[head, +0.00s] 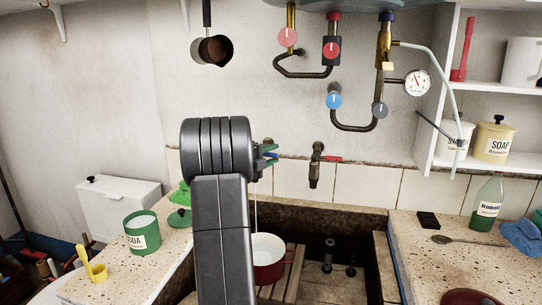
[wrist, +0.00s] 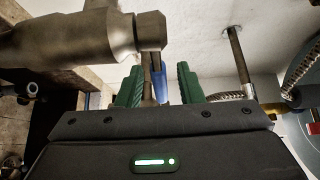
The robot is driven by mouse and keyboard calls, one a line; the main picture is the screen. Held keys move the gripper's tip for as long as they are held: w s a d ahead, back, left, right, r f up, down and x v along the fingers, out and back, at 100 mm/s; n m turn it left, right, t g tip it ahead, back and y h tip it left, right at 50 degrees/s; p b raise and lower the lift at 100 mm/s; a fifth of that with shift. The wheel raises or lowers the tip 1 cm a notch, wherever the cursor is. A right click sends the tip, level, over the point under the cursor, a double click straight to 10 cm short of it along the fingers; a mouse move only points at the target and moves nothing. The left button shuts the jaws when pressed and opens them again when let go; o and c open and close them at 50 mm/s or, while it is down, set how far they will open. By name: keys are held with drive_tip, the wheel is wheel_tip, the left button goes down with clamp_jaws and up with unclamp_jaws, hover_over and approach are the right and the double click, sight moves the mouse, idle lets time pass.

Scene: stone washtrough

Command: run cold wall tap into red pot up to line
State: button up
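The red pot (head: 268,270) with a pale inside stands upright on wooden slats in the stone trough, partly behind my arm. A thin pale stream, apparently water, falls into it from above. No fill line can be made out. The cold wall tap is mostly hidden by my arm in the head view; its blue handle (head: 271,154) shows past the wrist. In the wrist view the metal tap body (wrist: 85,38) and blue handle (wrist: 162,85) are close. My gripper (wrist: 160,88) has its green fingers on either side of the handle, with gaps visible, so it looks open around it.
A second wall tap with a red handle (head: 316,165) is to the right. Pipes with valves and a gauge (head: 417,83) hang above.

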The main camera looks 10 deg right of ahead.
clamp_jaws()
drive_tip(key=shift+w+d+r+n+t+y, duration=0.1)
drive_tip(key=shift+d+n+t+y, duration=0.1)
drive_tip(key=shift+n+t+y, duration=0.3)
drive_tip(key=shift+w+n+t+y, duration=0.45)
drive_tip(key=shift+n+t+y, duration=0.3)
drive_tip(key=shift+t, duration=0.35)
unclamp_jaws()
drive_tip(key=shift+d, duration=0.1)
